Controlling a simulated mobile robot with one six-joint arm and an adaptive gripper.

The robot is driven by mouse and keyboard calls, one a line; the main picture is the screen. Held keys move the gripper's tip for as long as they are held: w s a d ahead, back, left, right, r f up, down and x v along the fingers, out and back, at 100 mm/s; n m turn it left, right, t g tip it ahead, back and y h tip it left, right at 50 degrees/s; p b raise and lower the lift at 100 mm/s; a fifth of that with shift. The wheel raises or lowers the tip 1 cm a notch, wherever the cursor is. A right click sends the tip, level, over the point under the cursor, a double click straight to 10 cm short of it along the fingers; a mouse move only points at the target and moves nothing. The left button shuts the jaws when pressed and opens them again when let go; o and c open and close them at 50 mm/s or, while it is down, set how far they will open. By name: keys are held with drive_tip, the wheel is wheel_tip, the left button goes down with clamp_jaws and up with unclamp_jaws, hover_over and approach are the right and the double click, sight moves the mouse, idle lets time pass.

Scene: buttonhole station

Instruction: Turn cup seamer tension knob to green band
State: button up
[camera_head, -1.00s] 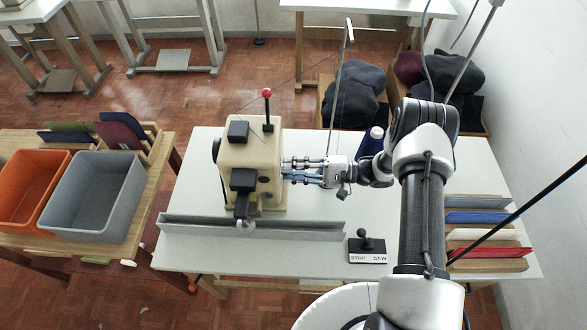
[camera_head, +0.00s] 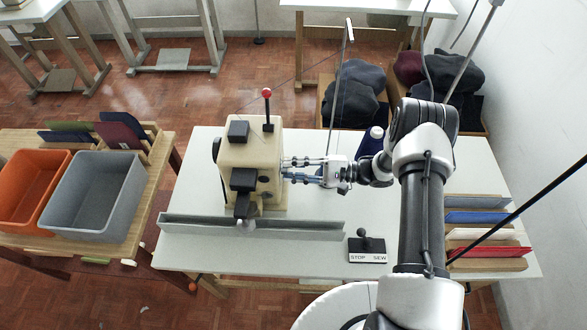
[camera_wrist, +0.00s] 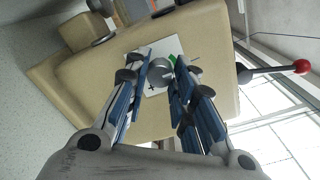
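The cup seamer (camera_head: 252,165) is a beige machine on the white table. In the wrist view its tension knob (camera_wrist: 160,72) is a small round grey knob on a white plate with plus and minus marks. A green band (camera_wrist: 173,59) shows at the knob's upper right, partly hidden by a finger. In the head view my gripper (camera_head: 284,169) reaches the machine's right side, where the knob is hidden.
A red-tipped lever (camera_head: 267,94) stands on top of the machine. A grey rail (camera_head: 300,229) runs along the machine's front. A STOP/SEW switch (camera_head: 367,247) sits front right, a blue bottle (camera_head: 371,142) stands behind my wrist, and coloured panels (camera_head: 487,216) stand at the right.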

drive_tip(key=o, duration=0.5)
drive_tip(key=shift+c, duration=0.2)
drive_tip(key=d, duration=1.2)
drive_tip(key=shift+s, duration=0.25)
drive_tip(key=shift+r, duration=0.1)
